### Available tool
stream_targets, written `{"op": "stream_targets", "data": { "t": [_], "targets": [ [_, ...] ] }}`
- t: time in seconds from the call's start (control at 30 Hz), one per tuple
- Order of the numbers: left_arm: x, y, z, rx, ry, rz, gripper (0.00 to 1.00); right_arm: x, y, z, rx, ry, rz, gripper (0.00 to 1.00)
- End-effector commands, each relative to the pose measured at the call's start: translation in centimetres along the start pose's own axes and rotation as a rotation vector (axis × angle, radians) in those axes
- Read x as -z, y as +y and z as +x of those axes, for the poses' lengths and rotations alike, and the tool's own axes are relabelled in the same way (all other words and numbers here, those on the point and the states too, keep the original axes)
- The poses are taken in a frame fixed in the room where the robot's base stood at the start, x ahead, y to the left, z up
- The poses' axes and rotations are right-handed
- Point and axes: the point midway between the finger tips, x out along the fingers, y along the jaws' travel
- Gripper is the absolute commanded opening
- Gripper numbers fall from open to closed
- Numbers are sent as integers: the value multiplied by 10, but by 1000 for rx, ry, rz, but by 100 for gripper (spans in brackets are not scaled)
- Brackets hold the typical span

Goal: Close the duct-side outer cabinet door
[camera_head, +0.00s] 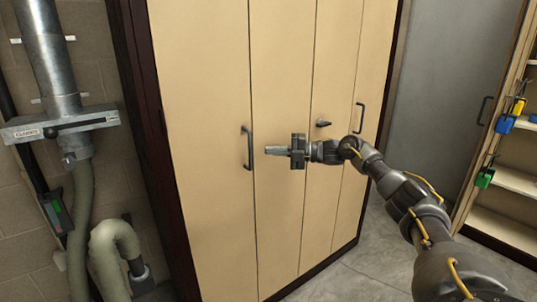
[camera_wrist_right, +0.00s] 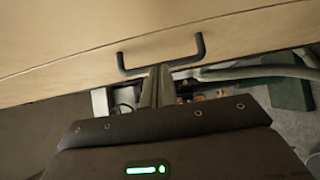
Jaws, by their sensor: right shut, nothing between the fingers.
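The duct-side outer cabinet door (camera_head: 205,150) is the leftmost tan panel in the head view. It looks about flush with the panel beside it, though a small gap cannot be ruled out. Its dark bar handle (camera_head: 248,147) is near its right edge. My right gripper (camera_head: 268,150) is shut and empty just right of this handle, pointing left across the cabinet front. In the right wrist view, the shut fingers (camera_wrist_right: 160,75) reach close to the handle (camera_wrist_right: 160,68); whether they touch it is unclear. My left gripper is out of view.
A metal duct (camera_head: 52,60) and a green hose (camera_head: 110,245) stand left of the cabinet. Another handle (camera_head: 358,117) and a dark latch (camera_head: 323,123) sit on the panels farther right. An open shelf unit (camera_head: 510,185) with colored locks stands at the right. Grey floor (camera_head: 360,265) is visible between.

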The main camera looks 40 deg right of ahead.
Motion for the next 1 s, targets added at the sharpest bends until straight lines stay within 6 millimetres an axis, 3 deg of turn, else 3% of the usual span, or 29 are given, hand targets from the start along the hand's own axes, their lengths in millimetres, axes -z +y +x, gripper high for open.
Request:
{"op": "stream_targets", "data": {
  "t": [0.27, 0.37, 1.0],
  "targets": [
    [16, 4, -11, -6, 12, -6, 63, -25, -4, -45, 3, 2, 3, 0],
    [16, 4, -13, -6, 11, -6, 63, -28, -4, -52, 4, 6, 3, 0],
    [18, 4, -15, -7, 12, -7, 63, -33, -5, -62, 5, 10, 6, 0]
  ]
}}
